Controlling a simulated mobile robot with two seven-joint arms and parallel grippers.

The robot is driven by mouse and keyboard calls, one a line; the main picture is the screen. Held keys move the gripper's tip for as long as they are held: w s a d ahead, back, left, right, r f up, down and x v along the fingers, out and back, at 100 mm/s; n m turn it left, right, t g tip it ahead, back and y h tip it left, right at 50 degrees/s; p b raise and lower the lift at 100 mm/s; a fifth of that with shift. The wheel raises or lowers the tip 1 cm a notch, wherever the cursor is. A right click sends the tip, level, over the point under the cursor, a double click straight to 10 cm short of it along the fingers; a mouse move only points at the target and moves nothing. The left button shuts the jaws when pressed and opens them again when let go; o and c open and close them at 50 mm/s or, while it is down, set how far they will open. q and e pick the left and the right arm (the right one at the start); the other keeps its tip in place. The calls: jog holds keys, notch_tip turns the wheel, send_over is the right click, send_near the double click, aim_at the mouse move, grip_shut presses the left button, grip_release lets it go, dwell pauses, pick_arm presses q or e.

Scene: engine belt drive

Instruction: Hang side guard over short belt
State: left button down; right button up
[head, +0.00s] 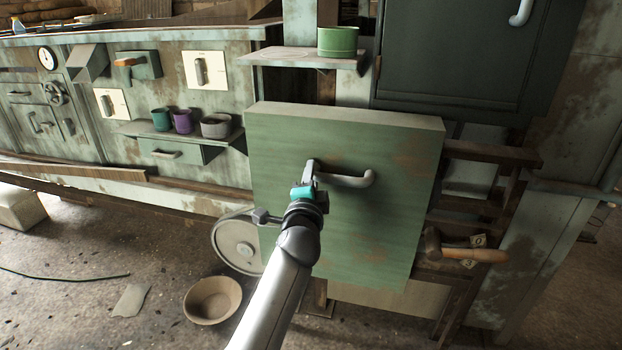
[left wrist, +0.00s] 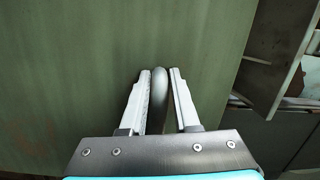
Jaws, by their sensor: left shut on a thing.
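The side guard (head: 400,200) is a large green, rust-spotted square panel in the middle of the head view, slightly tilted. It carries a grey bar handle (head: 352,181) on its face. My left gripper (head: 310,172) is shut on the left end of this handle. In the left wrist view, the gripper's fingers (left wrist: 160,75) stand on both sides of the handle bar (left wrist: 159,90), with the green panel (left wrist: 80,50) behind. The short belt cannot be made out. The guard hides what is behind it, and I cannot tell whether it rests on any support. My right gripper is not in view.
A round grey wheel (head: 238,243) shows partly behind the guard's lower left. A shelf (head: 305,58) with a green tin (head: 337,41) is just above. A dark cabinet (head: 460,55) stands upper right. A mallet (head: 470,253) lies at right, a bowl (head: 211,300) on the floor.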

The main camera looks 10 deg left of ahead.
pick_arm(q)
jog(key=shift+w+f+b, duration=0.1)
jog(key=shift+f+b, duration=0.75)
jog(key=shift+b, duration=0.2)
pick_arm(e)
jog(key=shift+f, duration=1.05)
